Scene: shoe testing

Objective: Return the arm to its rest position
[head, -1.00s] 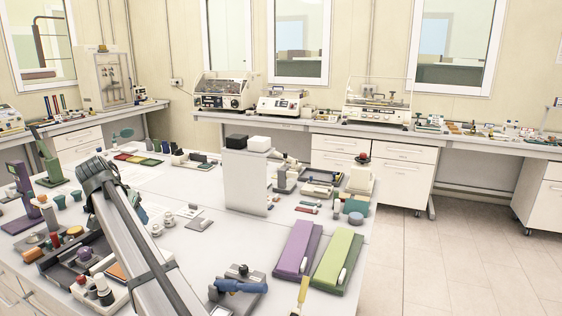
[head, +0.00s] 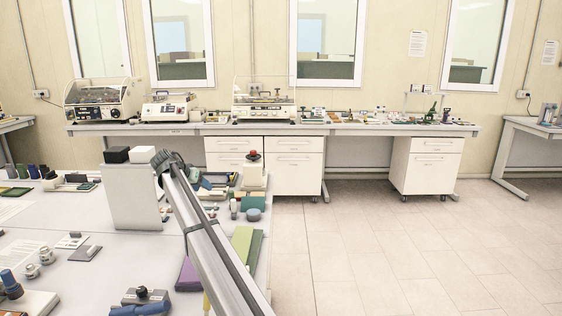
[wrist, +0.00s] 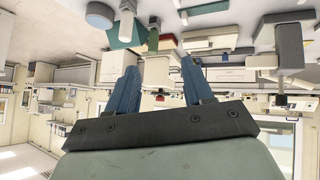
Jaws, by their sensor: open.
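My gripper (wrist: 160,72) shows in the wrist view with its two blue fingers spread apart and nothing between them. In the head view my arm rises from the bottom edge and ends in a dark joint above the table's right side; the fingers cannot be made out clearly there. The wrist view is upside down and shows blurred table items beyond the fingers, with no clear contact.
The white table (head: 90,250) fills the lower left, with a tall white block (head: 133,197), a green case (head: 247,245) and a purple case (head: 188,275) near my arm. A back bench (head: 350,130) carries instruments. Open tiled floor (head: 400,250) lies right.

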